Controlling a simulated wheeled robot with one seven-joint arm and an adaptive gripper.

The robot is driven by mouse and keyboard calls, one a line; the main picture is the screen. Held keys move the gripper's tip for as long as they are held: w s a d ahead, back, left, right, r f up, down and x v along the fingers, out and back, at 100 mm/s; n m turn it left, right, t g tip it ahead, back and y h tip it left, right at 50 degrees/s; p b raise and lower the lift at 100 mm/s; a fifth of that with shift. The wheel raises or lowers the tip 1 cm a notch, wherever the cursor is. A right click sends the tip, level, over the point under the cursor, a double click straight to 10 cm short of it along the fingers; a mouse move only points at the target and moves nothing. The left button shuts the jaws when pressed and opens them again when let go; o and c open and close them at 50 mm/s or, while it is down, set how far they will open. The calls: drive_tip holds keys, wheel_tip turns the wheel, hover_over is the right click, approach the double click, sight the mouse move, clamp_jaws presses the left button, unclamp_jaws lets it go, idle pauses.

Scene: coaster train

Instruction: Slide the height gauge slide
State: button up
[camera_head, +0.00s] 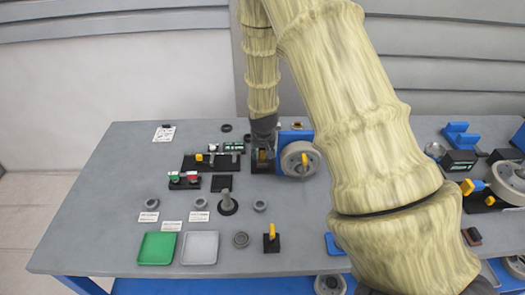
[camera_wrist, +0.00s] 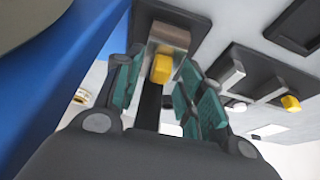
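In the wrist view, the height gauge slide appears to be the brownish-grey block (camera_wrist: 168,38) with a yellow knob (camera_wrist: 162,68), on a dark upright rail (camera_wrist: 150,105). My gripper (camera_wrist: 162,88) has its two teal-padded fingers apart, one on each side of the rail and knob. A gap shows between the knob and the finger pads; I cannot tell whether either finger touches it. In the head view, my gripper (camera_head: 264,138) points down at a dark fixture (camera_head: 262,167) with a small yellow part, beside a blue block. My gripper hides much of that fixture.
A grey handwheel (camera_head: 299,160) on a blue mount stands close at the right of my gripper. Dark fixtures with yellow and red knobs (camera_head: 184,180) lie to the left. A green tray (camera_head: 157,248) and grey tray (camera_head: 200,248) sit at the front left. My arm hides the table's middle right.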

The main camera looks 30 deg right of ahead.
sight(262, 153)
clamp_jaws()
drive_tip(key=shift+r+p, duration=0.7)
drive_tip(key=shift+r, duration=1.3)
unclamp_jaws()
drive_tip(key=shift+r, duration=0.1)
drive_tip(key=v, duration=1.1)
drive_tip(key=shift+s+r, duration=0.15)
drive_tip(key=shift+r, duration=0.2)
drive_tip(key=shift+a, duration=0.1)
